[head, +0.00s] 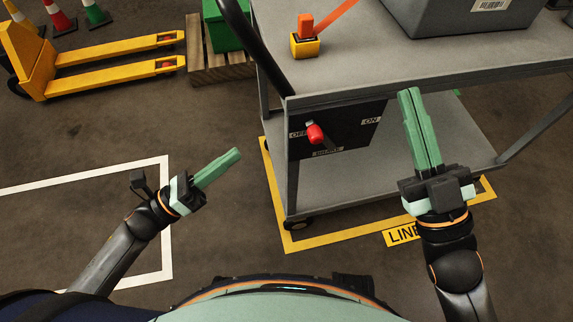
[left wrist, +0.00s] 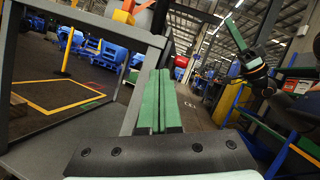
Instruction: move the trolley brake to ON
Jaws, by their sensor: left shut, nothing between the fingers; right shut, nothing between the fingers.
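The trolley brake is a lever with a red knob (head: 315,134) on a dark panel (head: 350,130) at the near end of the grey trolley (head: 400,75). The panel reads ON at its right and what looks like OFF at its left. The knob sits left of middle, nearer the left label. A red knob (left wrist: 181,61) also shows in the left wrist view, beyond the fingers. My left gripper (head: 236,153) is shut and empty, left of the panel and apart from the knob. My right gripper (head: 410,95) is shut and empty, in front of the trolley's right part.
A dark handle (head: 255,45) rises at the trolley's left corner. A grey bin (head: 460,18) and an orange-and-yellow item (head: 305,43) stand on the top deck. A yellow pallet jack (head: 100,65) and a wooden pallet (head: 215,65) are at the back left.

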